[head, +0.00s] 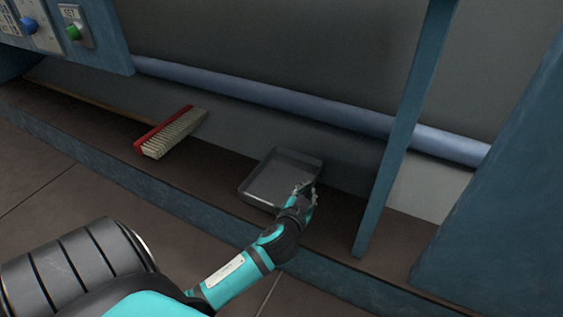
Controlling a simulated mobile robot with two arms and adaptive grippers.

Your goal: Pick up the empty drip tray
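The drip tray (268,183) is a shallow dark grey tray on the brown ledge, near the middle of the head view. Its visible inside looks empty. My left gripper (304,188) is at the tray's right side, with its fingers over or against the right rim. The fingers are small and partly overlap the tray, so I cannot tell whether they are open or shut on the rim. The tray's near right corner is hidden behind the gripper. My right gripper is not in view.
A red brush (171,132) with pale bristles lies on the ledge, left of the tray. A blue post (405,130) stands right of the tray. A blue-grey pipe (270,93) runs behind. A raised blue edge (150,185) fronts the ledge. Green button (73,32) is upper left.

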